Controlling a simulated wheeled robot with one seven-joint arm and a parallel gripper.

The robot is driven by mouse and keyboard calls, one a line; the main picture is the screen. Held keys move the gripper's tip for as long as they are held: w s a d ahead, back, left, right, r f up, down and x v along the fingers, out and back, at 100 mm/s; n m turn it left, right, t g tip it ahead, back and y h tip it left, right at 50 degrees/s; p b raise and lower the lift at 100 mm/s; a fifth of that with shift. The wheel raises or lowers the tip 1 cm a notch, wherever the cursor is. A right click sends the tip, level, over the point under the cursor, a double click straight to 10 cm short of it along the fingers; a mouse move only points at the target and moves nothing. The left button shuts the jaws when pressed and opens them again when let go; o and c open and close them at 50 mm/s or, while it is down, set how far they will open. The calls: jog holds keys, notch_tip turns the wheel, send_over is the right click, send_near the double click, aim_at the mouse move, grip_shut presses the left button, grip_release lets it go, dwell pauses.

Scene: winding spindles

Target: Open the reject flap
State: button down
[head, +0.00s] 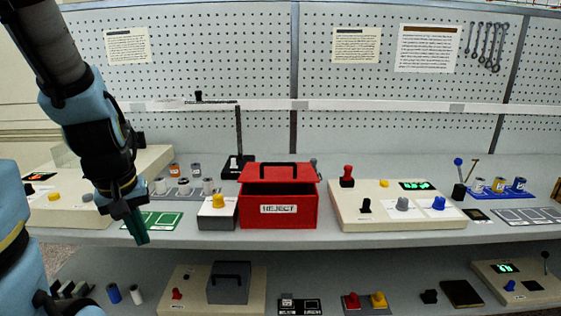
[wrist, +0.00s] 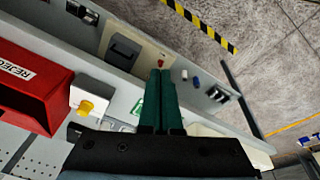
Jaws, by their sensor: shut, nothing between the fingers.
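The red reject box (head: 278,214) stands on the upper shelf in the middle of the head view, with a white REJECT label on its front. Its red flap (head: 258,179) has a black handle (head: 279,165). A dark red band shows between the flap and the front wall; I cannot tell the flap's exact angle. The box also shows at the left of the wrist view (wrist: 40,103). My gripper (head: 141,238) has green fingers, shut and empty. It points down left of the box, near the shelf's front edge, apart from the box; its fingers fill the wrist view's middle (wrist: 160,75).
A box with a yellow button (head: 218,201) stands just left of the reject box. A control panel (head: 375,221) with a red knob is to its right. Spools (head: 184,188) stand behind at left. A lower shelf holds a grey handled box (head: 229,290).

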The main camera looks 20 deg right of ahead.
jog(key=w+d+r+n+t+h, duration=0.1)
jog(key=w+d+r+n, duration=0.15)
jog(key=d, duration=0.25)
jog(key=w+d+r+n+t+h, duration=0.1)
jog(key=w+d+r+n+t, duration=0.1)
jog(key=w+d+n, duration=0.3)
jog(key=n+t+h+b, duration=0.15)
jog(key=n+t, duration=0.25)
jog(key=n, duration=1.2)
send_near(277, 163)
jog(key=w+a+r, duration=0.2)
jog(key=w+a, duration=0.2)
jog(key=w, duration=0.1)
jog(key=s+d+n+g, duration=0.1)
jog(key=s+d+n, duration=0.35)
jog(key=n, duration=0.25)
jog(key=shift+y, duration=0.35)
jog(key=b+x, duration=0.2)
jog(key=x, duration=0.6)
jog(key=shift+a+f, duration=0.1)
jog(key=shift+f, duration=0.2)
jog(key=shift+w+r, duration=0.1)
jog(key=shift+w, duration=0.05)
